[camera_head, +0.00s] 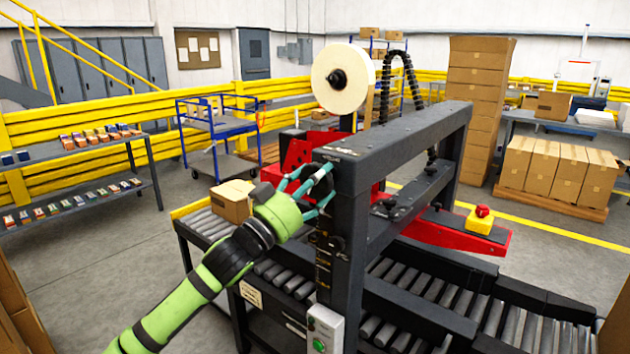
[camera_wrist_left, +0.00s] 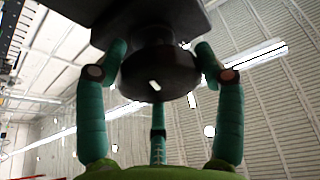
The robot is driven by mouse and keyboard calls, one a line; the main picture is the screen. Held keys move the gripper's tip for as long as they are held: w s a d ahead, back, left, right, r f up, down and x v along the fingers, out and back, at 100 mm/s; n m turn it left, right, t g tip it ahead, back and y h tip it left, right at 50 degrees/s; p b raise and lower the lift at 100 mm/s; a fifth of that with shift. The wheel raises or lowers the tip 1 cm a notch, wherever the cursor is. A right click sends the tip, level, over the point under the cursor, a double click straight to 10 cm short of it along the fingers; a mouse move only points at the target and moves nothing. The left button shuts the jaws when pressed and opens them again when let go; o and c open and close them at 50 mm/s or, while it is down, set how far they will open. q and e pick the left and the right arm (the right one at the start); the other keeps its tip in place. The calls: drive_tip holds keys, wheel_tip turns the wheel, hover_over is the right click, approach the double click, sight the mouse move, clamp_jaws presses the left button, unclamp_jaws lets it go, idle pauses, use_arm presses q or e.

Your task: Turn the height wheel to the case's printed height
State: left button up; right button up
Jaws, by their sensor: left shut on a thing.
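The height wheel (camera_wrist_left: 158,75) is a round black knob under a dark plate in the left wrist view. My left gripper (camera_head: 312,188) is at the top of the machine's near post in the camera_head view, its teal fingers shut around the wheel. The gripper also shows in the left wrist view (camera_wrist_left: 160,62), with fingers on both sides of the knob. In the camera_head view the fingers and hand mostly hide the wheel. A brown cardboard case (camera_head: 232,202) sits on the infeed rollers, partly behind my arm; no printed height is readable. My right gripper is not in view.
The black machine frame (camera_head: 395,140) carries a tape roll (camera_head: 343,78) on top. A control box with a green button (camera_head: 324,330) is on the near post. A red emergency button (camera_head: 482,211) is at the right. Open floor (camera_head: 110,260) lies left of the conveyor.

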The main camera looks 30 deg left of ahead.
use_arm(q)
drive_tip(key=shift+r+m, duration=0.4)
drive_tip(key=shift+m, duration=0.1)
drive_tip(key=shift+s+r+m+h, duration=0.1)
drive_tip(key=shift+m+h, duration=0.5)
drive_tip(key=shift+m, duration=0.3)
drive_tip(key=m+g+h, duration=0.1)
drive_tip(key=m, duration=0.1)
drive_tip(key=m+h+p, duration=0.1)
drive_tip(key=m, duration=0.1)
drive_tip(key=shift+r+m+g, duration=0.1)
drive_tip(key=shift+m+g, duration=0.3)
drive_tip(key=m+g+p, duration=0.1)
drive_tip(key=m, duration=0.1)
drive_tip(key=m+h+p, duration=0.1)
drive_tip(key=m, duration=0.2)
drive_tip(key=shift+g, duration=0.4)
drive_tip(key=m+g+p, duration=0.1)
drive_tip(key=m+p, duration=0.1)
drive_tip(key=m, duration=0.1)
drive_tip(key=m+g+p, duration=0.1)
drive_tip(key=m+p, duration=0.1)
drive_tip(key=p, duration=0.1)
drive_tip(key=shift+m, duration=0.3)
drive_tip(key=shift+d+f+m+g+y+p, duration=0.1)
drive_tip(key=shift+f+m+g+y+p, duration=0.2)
drive_tip(key=shift+m+p, duration=0.6)
drive_tip(key=shift+f+p, duration=0.15)
drive_tip(key=shift+p, duration=0.45)
drive_tip(key=shift+m+g, duration=0.3)
